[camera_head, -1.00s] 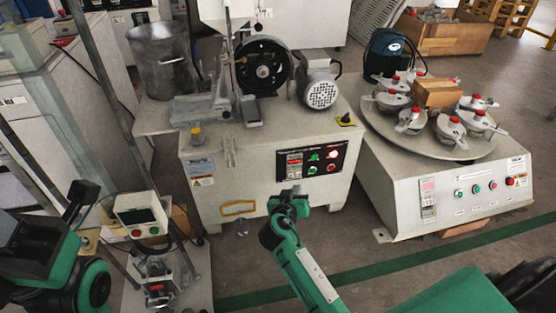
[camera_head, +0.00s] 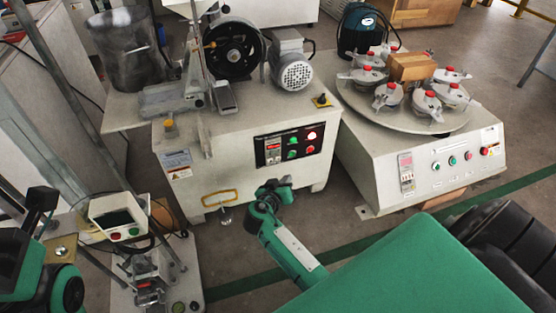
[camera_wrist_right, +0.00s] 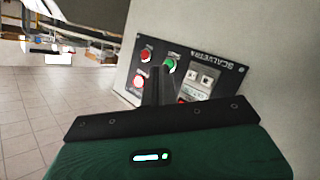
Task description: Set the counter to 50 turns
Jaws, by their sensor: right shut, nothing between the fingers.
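The counter (camera_head: 273,151) is a small unit with a red display at the left of a black control panel (camera_head: 306,135) on the front of the grey machine. My right gripper (camera_head: 274,188) is in front of the machine, just below the panel in the head view. In the right wrist view its fingers (camera_wrist_right: 158,84) are together and empty, pointing at the panel beside the counter. The display's digits are unreadable. My left gripper (camera_head: 42,205) is at the far left; its jaw state is unclear.
Green and red buttons (camera_head: 292,154) sit right of the counter on the panel. At right stands a machine with a round table of red-capped jars (camera_head: 432,112). A small device with a screen (camera_head: 118,217) stands at lower left.

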